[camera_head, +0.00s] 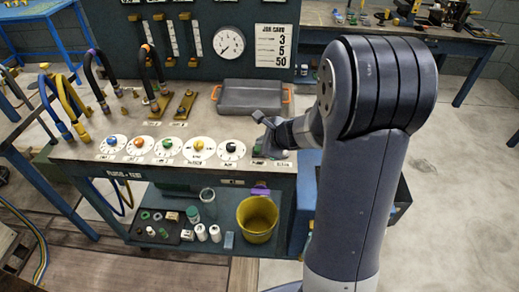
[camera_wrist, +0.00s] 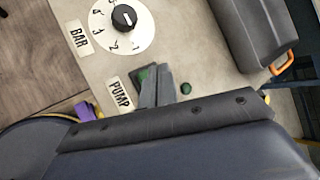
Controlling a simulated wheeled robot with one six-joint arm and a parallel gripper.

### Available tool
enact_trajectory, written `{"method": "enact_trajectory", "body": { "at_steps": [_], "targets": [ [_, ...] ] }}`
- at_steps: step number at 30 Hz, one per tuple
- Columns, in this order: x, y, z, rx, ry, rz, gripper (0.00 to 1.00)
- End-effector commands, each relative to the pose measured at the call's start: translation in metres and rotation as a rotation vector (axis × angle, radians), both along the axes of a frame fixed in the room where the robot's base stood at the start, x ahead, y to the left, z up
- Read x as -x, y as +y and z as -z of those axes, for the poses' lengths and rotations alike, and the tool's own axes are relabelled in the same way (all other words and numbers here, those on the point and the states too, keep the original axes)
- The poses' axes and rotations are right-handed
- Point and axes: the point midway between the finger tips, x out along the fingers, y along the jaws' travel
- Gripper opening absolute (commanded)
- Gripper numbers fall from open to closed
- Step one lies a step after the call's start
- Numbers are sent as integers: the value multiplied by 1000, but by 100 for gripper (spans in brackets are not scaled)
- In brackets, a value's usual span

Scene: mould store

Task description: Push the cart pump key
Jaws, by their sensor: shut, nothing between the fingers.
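The PUMP label (camera_wrist: 120,93) lies on the cart's bench top, and it also shows in the head view (camera_head: 258,162). Beside it, a green key (camera_wrist: 147,73) is partly hidden behind my gripper's fingers. My gripper (camera_wrist: 158,78) is shut and empty, with its fingertips over or at that key; I cannot tell whether they touch it. A small round dark-green button (camera_wrist: 185,88) sits just right of the fingers. In the head view my gripper (camera_head: 266,146) is at the bench's front right, mostly hidden by its own wrist.
A BAR dial with a black knob (camera_wrist: 124,16) is left of the fingers, in a row of several dials. A grey tray (camera_head: 252,95) with orange handles stands behind. Hoses (camera_head: 70,100) arch at left. A yellow bucket (camera_head: 257,218) is on the lower shelf.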

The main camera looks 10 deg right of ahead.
Motion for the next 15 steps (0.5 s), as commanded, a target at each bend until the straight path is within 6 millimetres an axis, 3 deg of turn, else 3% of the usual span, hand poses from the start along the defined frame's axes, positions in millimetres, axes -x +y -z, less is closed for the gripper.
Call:
{"method": "enact_trajectory", "body": {
  "at_steps": [15],
  "targets": [
    [0,0,6,0,0,0,0]
  ]
}}
